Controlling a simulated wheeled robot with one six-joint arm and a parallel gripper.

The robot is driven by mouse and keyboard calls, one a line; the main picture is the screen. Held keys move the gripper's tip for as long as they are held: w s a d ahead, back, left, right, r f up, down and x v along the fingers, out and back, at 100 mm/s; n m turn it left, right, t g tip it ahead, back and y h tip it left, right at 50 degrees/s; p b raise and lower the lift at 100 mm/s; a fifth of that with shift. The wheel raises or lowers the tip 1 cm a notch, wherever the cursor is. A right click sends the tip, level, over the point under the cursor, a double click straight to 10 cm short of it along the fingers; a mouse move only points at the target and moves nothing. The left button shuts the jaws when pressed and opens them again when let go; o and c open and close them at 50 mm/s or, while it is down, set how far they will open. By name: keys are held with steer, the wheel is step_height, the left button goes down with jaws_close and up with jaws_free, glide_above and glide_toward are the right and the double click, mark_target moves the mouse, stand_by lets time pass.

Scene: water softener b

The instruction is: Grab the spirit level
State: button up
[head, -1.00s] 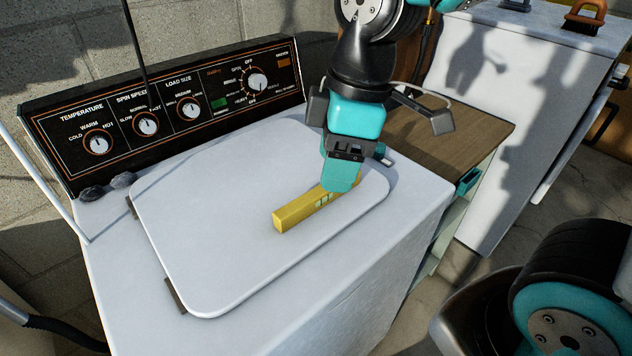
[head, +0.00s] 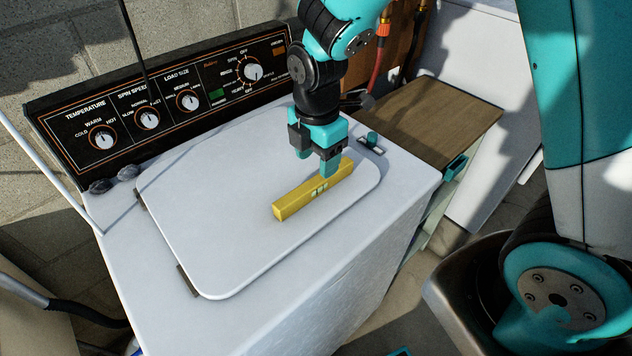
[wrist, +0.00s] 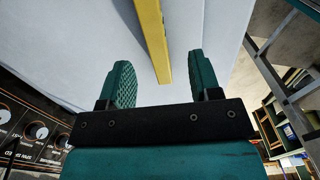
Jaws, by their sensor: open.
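The yellow spirit level (head: 300,198) lies on the white lid (head: 215,215) of the washing machine, with its vial window facing the front. In the head view my gripper (head: 329,168) is just above the level's far right end and covers part of it. In the wrist view my gripper (wrist: 160,85) is open, its two ridged teal fingers apart. There the level (wrist: 154,40) runs down from the top edge, and its near end lies in line with the space between the fingers. I cannot tell whether the fingers reach down beside it.
The black control panel (head: 165,105) with knobs rises behind the lid. A small teal and grey item (head: 372,143) is by the lid's right corner. A wooden-topped cabinet (head: 430,118) stands to the right. The lid's left part is clear.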

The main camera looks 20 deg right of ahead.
mark_target(315, 180)
steer(key=shift+w+f+p, duration=0.2)
steer(key=shift+f+p, duration=0.3)
steer(key=shift+f, duration=1.45)
steer(key=shift+w+f+p, duration=0.2)
steer(key=shift+f+p, duration=0.25)
steer(key=shift+f, duration=1.45)
jaws_close()
steer(key=shift+r, duration=0.1)
